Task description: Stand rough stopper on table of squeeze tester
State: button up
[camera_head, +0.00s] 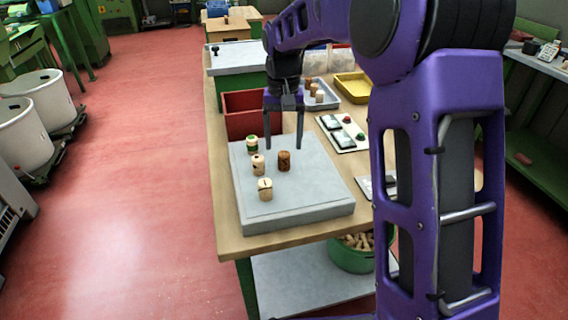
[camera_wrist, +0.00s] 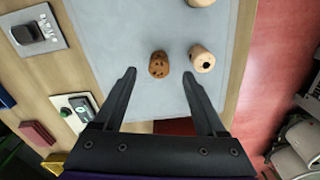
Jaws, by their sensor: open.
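A dark brown, rough-looking stopper (camera_head: 283,160) stands on a grey slab (camera_head: 320,205). In the wrist view this stopper (camera_wrist: 158,64) shows between and slightly beyond my fingertips. My gripper (camera_head: 284,147) is open and empty, pointing down above it, one finger to each side; its two fingers also show in the wrist view (camera_wrist: 160,73). A pale stopper with a dark hole (camera_wrist: 202,58) stands close by. The head view also shows a spotted pale stopper (camera_head: 258,164), a green-banded one (camera_head: 252,143) and a marked one (camera_head: 265,189). I cannot tell which device is the squeeze tester.
A red bin (camera_head: 243,112) stands behind the slab. To its right are a grey tray (camera_head: 327,100) with stoppers, a yellow tray (camera_head: 354,86) and a panel with red and green parts (camera_head: 342,133). A plate with a dark device (camera_wrist: 38,32) lies beside the slab.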

aim_at(284, 154)
jog(key=shift+f+b, duration=0.55)
jog(key=shift+f, duration=2.2)
jog(key=shift+c, duration=0.2)
grip_shut()
